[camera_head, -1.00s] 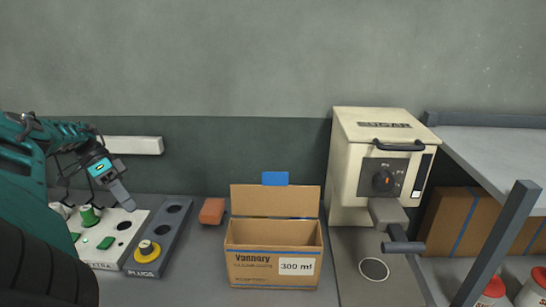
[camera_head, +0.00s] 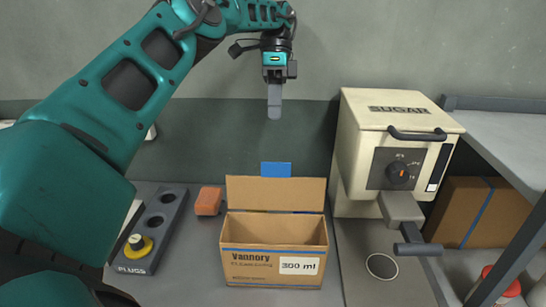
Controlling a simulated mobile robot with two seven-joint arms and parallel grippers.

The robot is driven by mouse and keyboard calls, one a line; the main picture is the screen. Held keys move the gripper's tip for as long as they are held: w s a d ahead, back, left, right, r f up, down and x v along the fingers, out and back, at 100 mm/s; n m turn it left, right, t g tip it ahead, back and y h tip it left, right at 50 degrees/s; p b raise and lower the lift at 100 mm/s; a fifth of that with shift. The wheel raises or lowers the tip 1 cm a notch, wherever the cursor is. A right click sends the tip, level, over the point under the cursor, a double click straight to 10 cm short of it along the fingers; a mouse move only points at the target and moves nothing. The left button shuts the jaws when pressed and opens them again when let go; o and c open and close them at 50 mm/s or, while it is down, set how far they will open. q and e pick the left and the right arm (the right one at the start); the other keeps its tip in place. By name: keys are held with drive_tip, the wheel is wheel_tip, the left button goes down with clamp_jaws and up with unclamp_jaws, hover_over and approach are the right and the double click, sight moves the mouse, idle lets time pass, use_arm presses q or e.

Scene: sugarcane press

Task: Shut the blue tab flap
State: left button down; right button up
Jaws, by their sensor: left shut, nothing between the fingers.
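The blue tab (camera_head: 276,169) sticks up from the top edge of the raised back flap (camera_head: 275,194) of a cardboard box. The box (camera_head: 262,262), marked "Vannory" and "300 ml", stands open on the bench, and I see into its inside. My left gripper (camera_head: 274,112) points down in the air, above the blue tab in the picture and apart from it. Its fingers are shut and empty. My right gripper is out of view.
A cream sugar press (camera_head: 393,160) stands right of the box, with a round disc (camera_head: 381,266) below its spout. A red-brown block (camera_head: 209,201) and a grey plugs tray (camera_head: 158,222) lie to the left. A grey shelf (camera_head: 500,135) is at the right.

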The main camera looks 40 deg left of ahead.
use_arm(q)
drive_tip(key=f+b, duration=0.1)
drive_tip(key=f, duration=0.1)
hover_over(276, 187)
drive_tip(key=w+a, duration=0.2)
drive_tip(key=a, duration=0.1)
drive_tip(key=shift+w+f+p, duration=0.1)
drive_tip(key=shift+f+p, duration=0.3)
drive_tip(key=shift+f, duration=2.25)
